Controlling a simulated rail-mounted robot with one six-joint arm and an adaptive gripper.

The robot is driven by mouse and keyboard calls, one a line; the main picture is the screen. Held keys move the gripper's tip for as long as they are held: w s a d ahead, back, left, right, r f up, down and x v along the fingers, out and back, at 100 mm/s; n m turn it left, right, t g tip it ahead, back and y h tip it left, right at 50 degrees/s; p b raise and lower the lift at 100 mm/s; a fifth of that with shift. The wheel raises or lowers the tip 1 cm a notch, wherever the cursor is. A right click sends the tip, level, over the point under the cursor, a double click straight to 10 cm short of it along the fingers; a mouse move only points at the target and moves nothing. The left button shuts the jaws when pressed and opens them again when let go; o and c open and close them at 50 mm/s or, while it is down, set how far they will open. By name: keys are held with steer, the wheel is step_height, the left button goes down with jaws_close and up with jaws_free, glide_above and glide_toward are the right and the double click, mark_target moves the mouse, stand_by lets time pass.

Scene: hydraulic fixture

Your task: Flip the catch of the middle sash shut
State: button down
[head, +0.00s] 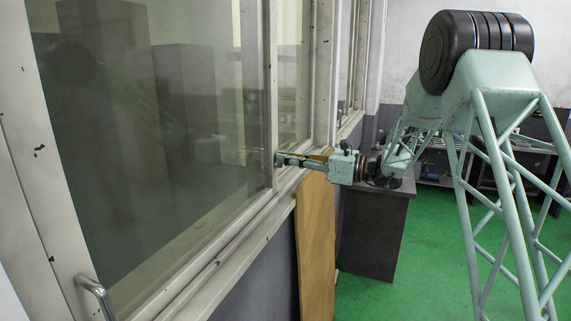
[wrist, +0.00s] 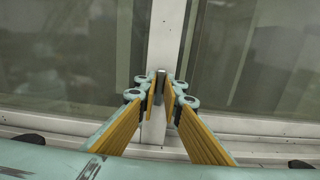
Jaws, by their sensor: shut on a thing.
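Large glazed window sashes with worn off-white frames run along the left in the head view. My gripper (head: 280,160) reaches left to an upright frame member (head: 270,95) between two panes, low down near the sill. In the wrist view the yellow-padded fingers of my gripper (wrist: 161,92) point at the white upright (wrist: 168,38). A small grey metal catch (wrist: 161,76) stands between the fingertips, which are closed on it. Its lower part is hidden by the fingers. The catch is too small to make out in the head view, and I cannot tell its exact angle.
A curved metal handle (head: 95,296) sits on the near frame. The window sill (head: 235,240) runs below the sashes. A wooden board (head: 315,245) leans below the sill, beside a dark cabinet (head: 375,230).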

stand_by(0.3)
steer(key=c, duration=2.7)
jaws_free()
steer(key=shift+c, duration=0.2)
steer(key=shift+s+d, duration=0.1)
steer(key=shift+d, duration=0.05)
steer(key=v, duration=1.1)
steer(key=shift+d, duration=0.35)
steer(key=shift+s, duration=0.2)
